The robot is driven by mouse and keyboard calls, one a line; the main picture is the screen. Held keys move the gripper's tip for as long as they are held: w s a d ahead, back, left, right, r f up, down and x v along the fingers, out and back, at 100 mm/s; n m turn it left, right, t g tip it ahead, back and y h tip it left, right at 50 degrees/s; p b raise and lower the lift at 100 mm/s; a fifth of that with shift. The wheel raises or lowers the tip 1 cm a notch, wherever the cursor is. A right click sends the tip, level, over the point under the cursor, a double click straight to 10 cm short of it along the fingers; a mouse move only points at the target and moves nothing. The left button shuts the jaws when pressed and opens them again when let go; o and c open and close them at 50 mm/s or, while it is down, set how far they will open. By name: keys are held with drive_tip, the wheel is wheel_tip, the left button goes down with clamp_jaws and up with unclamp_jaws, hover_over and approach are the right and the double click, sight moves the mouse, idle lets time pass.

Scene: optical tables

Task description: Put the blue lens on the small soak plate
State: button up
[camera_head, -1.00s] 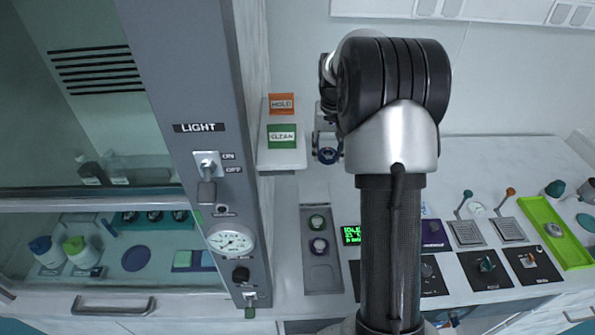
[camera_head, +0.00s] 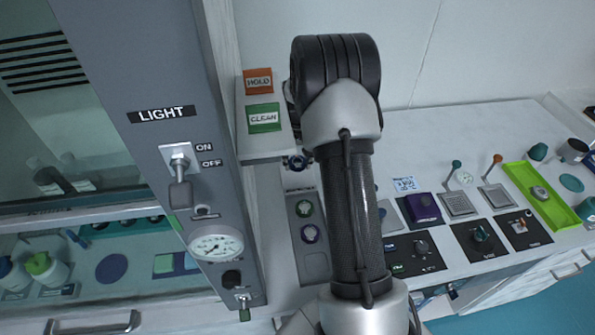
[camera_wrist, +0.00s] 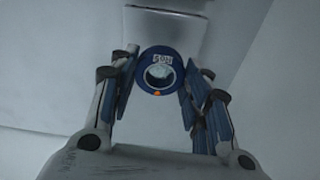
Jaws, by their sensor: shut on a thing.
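The blue lens (camera_wrist: 145,74) is a dark blue ring with clear glass, a white label and an orange mark. My gripper (camera_wrist: 160,80) is shut on it, with one finger on each side, in the wrist view. In the head view the lens (camera_head: 296,163) shows small, just right of the white shelf's front corner. There my gripper is mostly hidden behind my arm. I cannot tell which surface is the small soak plate; no plate carries a readable soak label.
The white shelf (camera_head: 262,148) bears HOLD and CLEAN signs close beside my gripper. A grey cabinet post (camera_head: 160,80) stands left. Below, a grey tray (camera_head: 314,262) holds green and purple round pieces. Levers, knobs and a lime tray (camera_head: 548,205) stand right on the bench.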

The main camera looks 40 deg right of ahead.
sight(298, 168)
drive_tip(key=shift+f+b, duration=0.5)
drive_tip(key=shift+f, duration=1.8)
drive_tip(key=shift+f, duration=0.15)
drive_tip(key=o, duration=1.1)
drive_tip(key=r+p, duration=0.1)
drive_tip(key=r, duration=0.3)
drive_tip(key=r+p, duration=0.1)
drive_tip(key=r, duration=0.3)
drive_tip(key=s+r, duration=0.1)
drive_tip(key=r, duration=0.3)
drive_tip(key=shift+s+a+r+p, duration=0.1)
drive_tip(key=shift+a+r+p, duration=0.05)
drive_tip(key=shift+a+p, duration=0.25)
